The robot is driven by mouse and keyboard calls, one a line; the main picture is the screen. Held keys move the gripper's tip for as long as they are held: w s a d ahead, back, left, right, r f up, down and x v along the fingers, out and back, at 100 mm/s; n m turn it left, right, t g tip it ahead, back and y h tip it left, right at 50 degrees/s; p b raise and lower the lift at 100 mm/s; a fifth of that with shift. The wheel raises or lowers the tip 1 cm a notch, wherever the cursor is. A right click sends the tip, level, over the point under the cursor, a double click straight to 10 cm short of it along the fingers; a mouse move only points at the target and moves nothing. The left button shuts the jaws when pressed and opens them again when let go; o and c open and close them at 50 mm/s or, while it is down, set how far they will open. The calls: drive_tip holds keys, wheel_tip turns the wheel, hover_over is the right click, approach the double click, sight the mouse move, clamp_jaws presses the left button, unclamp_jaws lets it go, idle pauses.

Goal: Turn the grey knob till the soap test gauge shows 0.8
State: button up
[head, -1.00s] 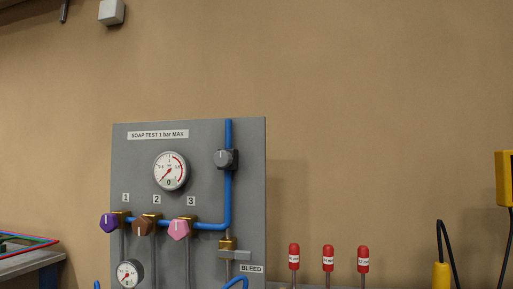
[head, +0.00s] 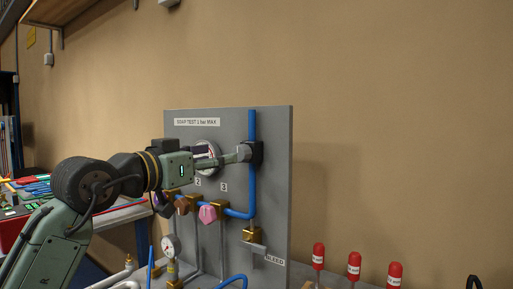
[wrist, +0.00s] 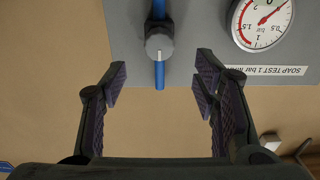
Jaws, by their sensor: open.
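The grey knob (wrist: 158,42) is on the blue pipe of the grey panel, its white mark toward the bottom of the wrist view. My gripper (wrist: 160,82) is open and empty. In that view the knob shows above the gap between the fingertips, roughly centred left to right. In the head view my gripper (head: 243,153) reaches to the knob and hides most of it; I cannot tell if they touch. The soap test gauge (wrist: 262,22) appears upside down and cut off in the wrist view. Its red needle points to the upper right, near the zero end. My arm covers part of the gauge (head: 208,148) in the head view.
Purple, brown and pink (head: 207,214) knobs sit below my wrist on the panel (head: 275,190). A smaller gauge (head: 170,244) stands lower left. Several red-capped posts (head: 354,262) stand to the right. The wall area above the panel is clear.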

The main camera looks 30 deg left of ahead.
sight(239, 154)
drive_tip(key=w, duration=0.3)
drive_tip(key=w+p, duration=0.1)
drive_tip(key=w, duration=0.2)
drive_tip(key=w+d, duration=0.1)
drive_tip(key=w, duration=0.2)
drive_tip(key=shift+d+f, duration=0.1)
drive_tip(key=shift+s, duration=0.1)
drive_tip(key=shift+c, duration=0.4)
clamp_jaws()
